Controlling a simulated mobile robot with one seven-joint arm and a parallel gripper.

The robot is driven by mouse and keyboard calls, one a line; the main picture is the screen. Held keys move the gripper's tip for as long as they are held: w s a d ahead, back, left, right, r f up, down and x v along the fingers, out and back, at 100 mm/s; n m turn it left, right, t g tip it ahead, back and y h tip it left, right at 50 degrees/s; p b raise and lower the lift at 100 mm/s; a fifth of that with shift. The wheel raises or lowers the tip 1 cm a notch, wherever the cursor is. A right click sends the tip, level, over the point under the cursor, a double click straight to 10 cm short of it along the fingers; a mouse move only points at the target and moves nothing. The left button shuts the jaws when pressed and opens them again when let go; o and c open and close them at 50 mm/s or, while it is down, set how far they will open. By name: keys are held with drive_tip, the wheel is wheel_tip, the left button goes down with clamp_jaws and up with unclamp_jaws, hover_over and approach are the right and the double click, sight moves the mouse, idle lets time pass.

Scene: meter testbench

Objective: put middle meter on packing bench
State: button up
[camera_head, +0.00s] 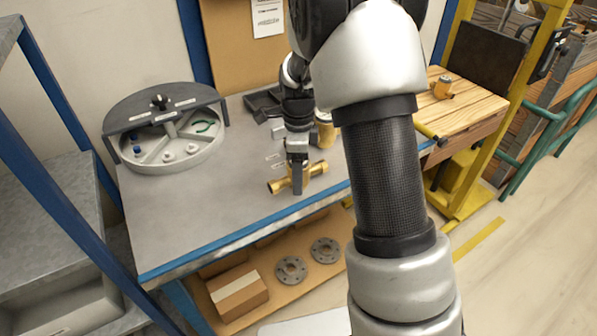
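A brass meter body (315,171) lies on the grey bench top, its pipe running slantwise, near the blue front edge. My gripper (297,180) points down right at it, and a finger crosses in front of its pipe. Whether the fingers are closed on it cannot be told. A second brass meter (326,133) stands behind, partly hidden by my arm. A third, brass and dark-topped meter (442,88) stands on the wooden-topped bench (470,108) at the right, which looks like the packing bench.
A round grey sorting tray (180,160) with small parts sits at the bench's left. Dark trays (264,103) lie near the back. A yellow post frame (510,110) stands beside the wooden bench. A carton (238,293) and flanges (291,269) are on the lower shelf. The front-left bench top is clear.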

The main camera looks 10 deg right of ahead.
wheel_tip(320, 180, up, 12)
drive_tip(key=shift+f+p, duration=0.25)
drive_tip(key=shift+p, duration=0.55)
drive_tip(key=s+r+n+t, duration=0.3)
drive_tip(key=s+r+n, duration=0.6)
drive_tip(key=s+r, duration=0.1)
drive_tip(key=s+r+n+t, duration=0.1)
drive_tip(key=s+n+t, duration=0.1)
drive_tip(key=s+n, duration=1)
drive_tip(key=shift+s+r+t, duration=0.3)
drive_tip(key=shift+s+r, duration=0.1)
drive_tip(key=shift+s, duration=0.75)
drive_tip(key=shift+a, duration=0.1)
